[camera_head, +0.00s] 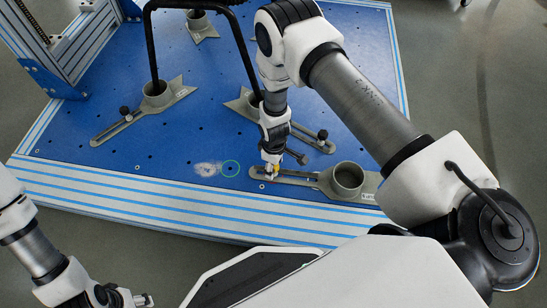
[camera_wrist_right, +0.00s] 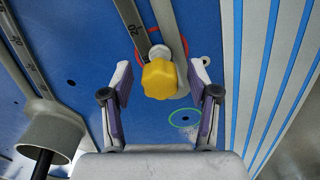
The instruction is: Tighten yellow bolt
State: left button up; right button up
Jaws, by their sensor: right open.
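The yellow bolt (camera_wrist_right: 160,80) has a lobed knob head and a white collar behind it. It sits at the slotted arm of a grey bracket (camera_head: 300,177). In the right wrist view, my right gripper (camera_wrist_right: 161,74) is open, with one finger on each side of the yellow head and visible gaps between. My left gripper (camera_head: 140,299) is at the bottom left edge, far from the bolt, and its finger opening is unclear.
The blue perforated platform (camera_head: 190,140) carries other grey brackets (camera_head: 150,100) with black knobs, and a black tubular chair frame (camera_head: 152,45) stands in their cups. A green circle (camera_head: 231,168) marks the platform left of the bolt. A blue-white frame (camera_head: 75,55) rises at the upper left.

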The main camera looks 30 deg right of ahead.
jog(key=shift+r+n, duration=0.1)
jog(key=shift+n, duration=0.3)
jog(key=shift+r+n+p, duration=0.1)
jog(key=shift+n+p, duration=1.2)
jog(key=shift+n, duration=0.6)
jog(key=shift+f, duration=0.2)
